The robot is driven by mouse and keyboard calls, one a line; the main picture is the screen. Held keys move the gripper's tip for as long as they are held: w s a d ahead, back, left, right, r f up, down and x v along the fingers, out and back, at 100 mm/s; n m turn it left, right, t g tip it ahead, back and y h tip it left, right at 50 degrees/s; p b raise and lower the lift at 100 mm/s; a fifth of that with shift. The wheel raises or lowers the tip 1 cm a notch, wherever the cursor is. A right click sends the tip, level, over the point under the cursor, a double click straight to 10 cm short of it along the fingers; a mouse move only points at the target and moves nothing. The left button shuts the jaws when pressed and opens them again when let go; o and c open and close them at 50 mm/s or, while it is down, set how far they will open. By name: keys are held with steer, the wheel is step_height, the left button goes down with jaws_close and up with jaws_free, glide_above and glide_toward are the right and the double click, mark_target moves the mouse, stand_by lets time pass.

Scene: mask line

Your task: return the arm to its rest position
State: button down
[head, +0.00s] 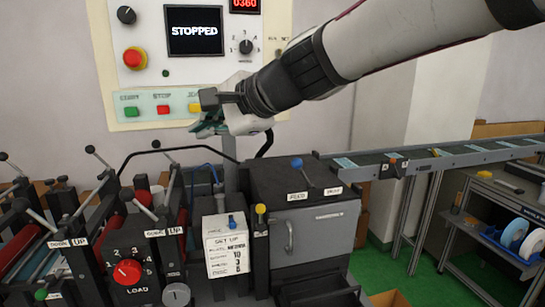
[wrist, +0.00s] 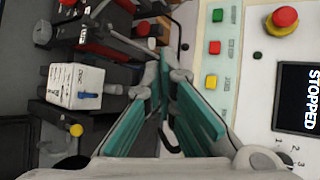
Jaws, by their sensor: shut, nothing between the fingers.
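My gripper (head: 207,128) is in front of the lower part of the control panel (head: 188,50), at the end of my arm, which reaches in from the upper right. Its teal-padded fingers show in the wrist view (wrist: 164,70), with their tips close together and nothing between them. It is shut and empty. In the head view the fingers are partly hidden by the wrist, and the yellow button on the panel is partly covered.
The panel has a STOPPED screen (head: 194,31), a red stop button (head: 134,58) and a green button (head: 131,112). Below stand roller machinery with levers, a white SET UP box (head: 226,250) and a dark cabinet (head: 300,182). A conveyor (head: 440,160) runs right. A cart (head: 500,215) stands at right.

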steer(key=s+d+f+n+h, duration=0.3)
steer(key=s+d, duration=0.4)
steer(key=d, duration=0.3)
steer(key=s+d+f+n+g+h, duration=0.1)
steer(key=s+d+f+n+h, duration=0.2)
steer(key=s+d+f, duration=0.3)
steer(key=s+d+f+n+h, duration=0.3)
steer(key=s+d, duration=0.7)
steer(key=d, duration=0.5)
step_height(320, 180, down, 2)
steer(key=shift+f+n+g+h, duration=0.1)
steer(key=shift+n+g+h, duration=0.25)
steer(key=shift+h, duration=0.25)
steer(key=shift+a, duration=0.1)
